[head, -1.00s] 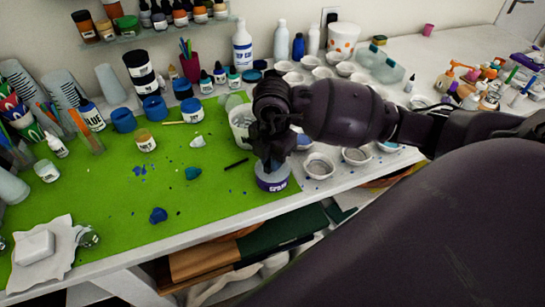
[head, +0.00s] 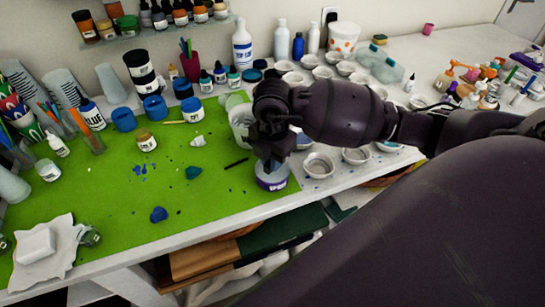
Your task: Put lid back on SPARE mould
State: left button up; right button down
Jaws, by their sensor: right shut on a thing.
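The SPARE mould (head: 272,182) is a short round tub with a purple band and pale lettering, near the front edge of the green mat. My right gripper (head: 270,163) points down directly over its top. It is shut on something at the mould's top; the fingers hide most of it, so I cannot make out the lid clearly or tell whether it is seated. My left gripper is not in view.
A white cup (head: 241,122) stands just behind the gripper. Several pale round moulds, one of them a grey-filled dish (head: 318,165), lie to the right. The green mat (head: 110,215) has blue spills and a dark stick (head: 236,163). The table's front edge is close.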

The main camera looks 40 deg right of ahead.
jog(key=c, duration=0.5)
grip_release()
jog(key=shift+r, duration=0.1)
jog(key=shift+r+p, duration=1.3)
jog(key=shift+r, duration=0.3)
jog(key=shift+r+p, duration=1.35)
jog(key=shift+r, duration=0.45)
grip_shut()
